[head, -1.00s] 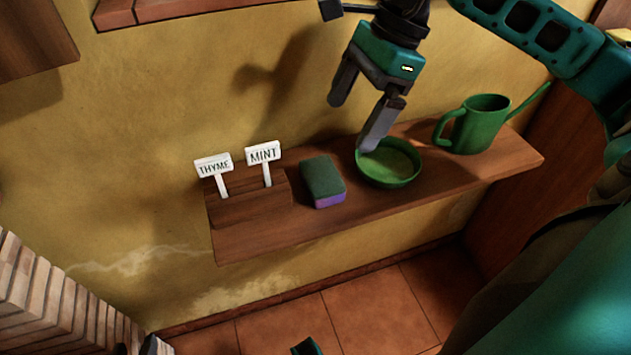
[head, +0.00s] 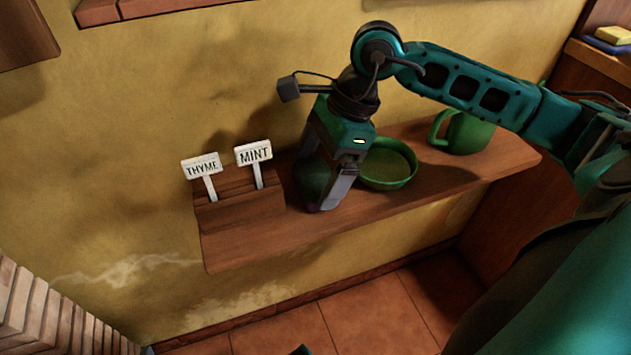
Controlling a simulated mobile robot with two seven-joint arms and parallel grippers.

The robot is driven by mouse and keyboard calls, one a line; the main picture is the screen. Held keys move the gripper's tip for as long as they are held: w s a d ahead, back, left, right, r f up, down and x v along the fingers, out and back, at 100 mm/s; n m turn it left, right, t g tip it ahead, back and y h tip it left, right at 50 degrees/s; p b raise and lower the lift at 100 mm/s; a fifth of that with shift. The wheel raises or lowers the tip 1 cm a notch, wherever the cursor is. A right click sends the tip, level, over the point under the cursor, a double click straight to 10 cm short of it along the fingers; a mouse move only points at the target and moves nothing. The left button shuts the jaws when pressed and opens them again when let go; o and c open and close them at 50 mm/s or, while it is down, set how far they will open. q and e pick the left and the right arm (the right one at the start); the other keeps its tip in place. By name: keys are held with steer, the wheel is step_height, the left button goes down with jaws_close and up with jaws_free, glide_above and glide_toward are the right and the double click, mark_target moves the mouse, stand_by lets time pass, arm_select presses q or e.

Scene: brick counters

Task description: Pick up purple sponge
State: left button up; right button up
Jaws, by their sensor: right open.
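The sponge (head: 313,178), dark green on top with a purple lower layer, lies on the wooden shelf (head: 262,243) between the plant-label block and the green bowl. My right gripper (head: 322,190) points down over the sponge with its jaws open. Its fingers come down around the sponge and hide much of it, including most of the purple layer. I cannot tell whether the fingers touch it. My left gripper does not show.
A green bowl (head: 388,180) stands close on the right of my right gripper. A wooden block (head: 240,212) with THYME and MINT labels stands close on the left.

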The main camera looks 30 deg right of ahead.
mark_target(319, 175)
steer(key=shift+c, duration=0.2)
steer(key=c, duration=0.7)
steer(key=shift+r, duration=0.15)
step_height(319, 175, up, 20)
steer(key=p, duration=0.5)
steer(key=shift+p, duration=0.3)
